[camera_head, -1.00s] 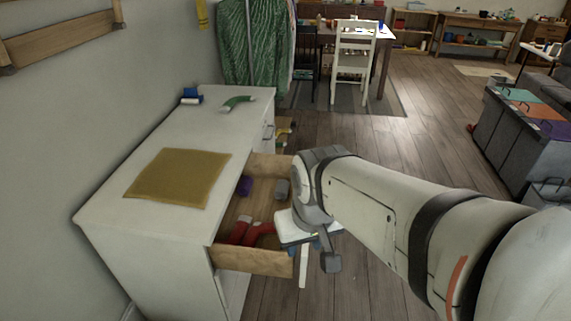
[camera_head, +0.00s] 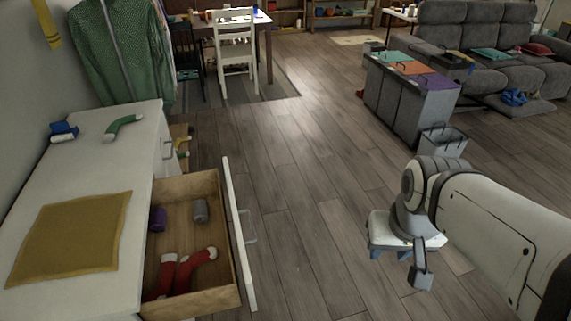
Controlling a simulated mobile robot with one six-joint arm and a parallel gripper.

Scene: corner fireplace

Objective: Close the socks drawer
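The open drawer (camera_head: 212,280) sticks out to the right from the white dresser (camera_head: 140,230), with its white front (camera_head: 238,235) and grey handle (camera_head: 250,226) facing right. In it lie red socks with white ends (camera_head: 186,268), a purple rolled sock (camera_head: 157,219) and a grey rolled sock (camera_head: 200,210). My gripper (camera_head: 420,275) is over the floor, well to the right of the drawer front and apart from it. Its fingers are too unclear to tell whether it is open or shut.
On the dresser top are a mustard cloth (camera_head: 72,235), a green sock (camera_head: 123,127) and blue-and-white rolls (camera_head: 63,131). Another open drawer (camera_head: 180,140) shows farther back. Grey bins (camera_head: 410,95) stand beyond my arm. Floor between drawer and arm is clear.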

